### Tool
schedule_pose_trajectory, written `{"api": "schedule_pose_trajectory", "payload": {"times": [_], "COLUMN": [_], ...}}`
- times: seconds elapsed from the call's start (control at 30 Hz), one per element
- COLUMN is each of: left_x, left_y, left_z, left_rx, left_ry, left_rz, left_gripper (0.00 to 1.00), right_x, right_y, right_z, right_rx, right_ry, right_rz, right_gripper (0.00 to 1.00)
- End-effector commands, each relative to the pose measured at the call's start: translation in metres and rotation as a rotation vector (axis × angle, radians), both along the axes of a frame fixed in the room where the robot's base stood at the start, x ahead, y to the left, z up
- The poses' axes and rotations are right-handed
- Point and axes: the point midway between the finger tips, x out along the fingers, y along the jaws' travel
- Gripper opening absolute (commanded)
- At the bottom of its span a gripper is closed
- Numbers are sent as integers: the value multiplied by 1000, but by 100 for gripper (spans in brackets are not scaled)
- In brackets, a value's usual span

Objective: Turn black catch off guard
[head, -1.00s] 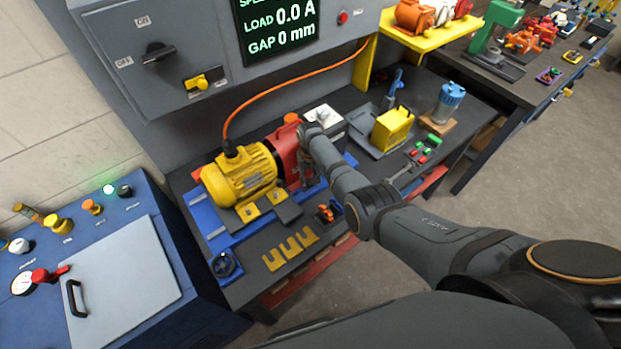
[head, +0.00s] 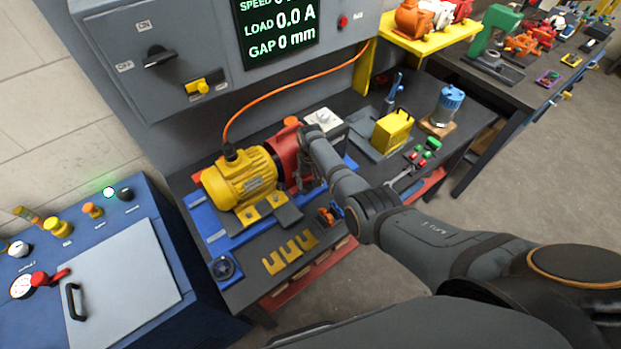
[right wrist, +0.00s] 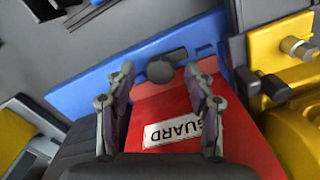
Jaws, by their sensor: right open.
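The red guard (head: 285,143) stands on the blue base beside the yellow motor (head: 240,180). In the right wrist view the guard (right wrist: 185,105) carries a white label reading GUARD, upside down. The round black catch (right wrist: 160,71) shows at the guard's edge, against the blue base. My right gripper (right wrist: 160,82) is open, its two fingers on either side of the catch in this view; I cannot tell if they touch it. In the head view the right gripper (head: 307,182) is low beside the guard, and the catch is hidden there. My left gripper is not in view.
An orange cable (head: 290,90) runs from the motor to the grey cabinet (head: 110,60). Yellow forked shims (head: 290,252) lie at the bench's front. A yellow box (head: 392,130) and a blue-topped jar (head: 449,105) stand to the right.

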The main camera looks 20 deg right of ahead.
Motion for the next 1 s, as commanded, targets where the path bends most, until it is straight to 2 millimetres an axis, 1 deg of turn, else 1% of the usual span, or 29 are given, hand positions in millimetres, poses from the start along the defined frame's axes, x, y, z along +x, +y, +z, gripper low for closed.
{"api": "schedule_pose_trajectory", "payload": {"times": [0.07,0.17,0.4,0.5,0.6,0.73,1.0], "left_x": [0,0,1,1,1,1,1], "left_y": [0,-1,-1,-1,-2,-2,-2], "left_z": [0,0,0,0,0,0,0], "left_rx": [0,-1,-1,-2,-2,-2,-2], "left_ry": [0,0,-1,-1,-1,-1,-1], "left_rz": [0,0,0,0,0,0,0], "left_gripper": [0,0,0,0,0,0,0], "right_x": [1,1,1,1,1,0,0], "right_y": [0,0,1,1,0,0,0], "right_z": [6,20,79,98,111,118,119], "right_rx": [1,0,1,0,0,0,0], "right_ry": [-3,-5,-6,-5,-3,-1,-1], "right_rz": [0,0,0,0,0,1,1], "right_gripper": [54,54,54,54,54,54,54]}}
